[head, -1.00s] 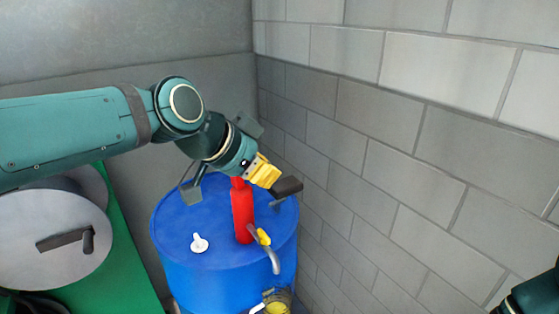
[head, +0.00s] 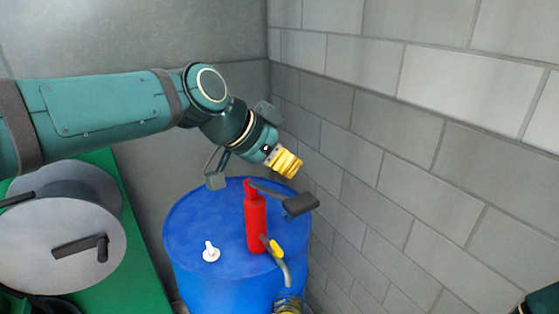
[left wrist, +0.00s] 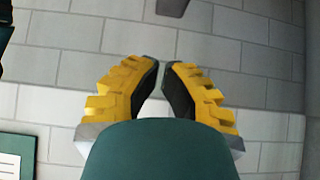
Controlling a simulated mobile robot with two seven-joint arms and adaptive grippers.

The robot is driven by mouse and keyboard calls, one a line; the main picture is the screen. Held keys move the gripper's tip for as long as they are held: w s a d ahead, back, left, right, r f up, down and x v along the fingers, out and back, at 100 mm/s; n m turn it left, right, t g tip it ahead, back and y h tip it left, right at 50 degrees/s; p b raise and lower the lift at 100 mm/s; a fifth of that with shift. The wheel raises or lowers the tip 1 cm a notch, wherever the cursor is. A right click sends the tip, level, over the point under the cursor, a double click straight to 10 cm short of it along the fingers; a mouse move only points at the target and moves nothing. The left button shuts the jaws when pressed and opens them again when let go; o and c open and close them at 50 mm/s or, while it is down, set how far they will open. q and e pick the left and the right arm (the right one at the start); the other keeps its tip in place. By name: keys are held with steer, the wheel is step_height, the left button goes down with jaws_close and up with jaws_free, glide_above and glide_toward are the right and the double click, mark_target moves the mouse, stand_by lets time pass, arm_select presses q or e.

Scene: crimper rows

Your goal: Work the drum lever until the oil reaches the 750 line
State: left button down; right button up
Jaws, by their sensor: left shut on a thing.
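A red hand pump (head: 257,222) stands upright on the blue drum (head: 205,281). Its lever runs right from the pump top to a dark grip (head: 300,204). A grey spout (head: 286,272) with a yellow part comes off the pump's lower side. My left gripper (head: 289,163) shows just above the grip, with a visible gap. In the left wrist view its yellow fingers (left wrist: 162,75) nearly meet; what they hold cannot be made out. My right gripper is out of view.
A grey block wall (head: 440,150) stands close on the right, behind the drum. A white cap (head: 210,252) sits on the drum top.

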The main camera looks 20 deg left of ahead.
arm_select(q)
glide_above(312, 199)
steer(key=s+a, duration=0.1)
steer(key=s, duration=0.1)
step_height(312, 199, down, 5)
steer(key=shift+a+f, duration=0.1)
steer(key=shift+a, duration=0.05)
step_height(312, 199, down, 2)
steer(key=shift+f+b, duration=0.1)
steer(key=shift+b, duration=0.2)
steer(key=shift+f, duration=0.55)
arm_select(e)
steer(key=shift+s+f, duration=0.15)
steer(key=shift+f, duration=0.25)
arm_select(q)
steer(key=shift+a, duration=0.1)
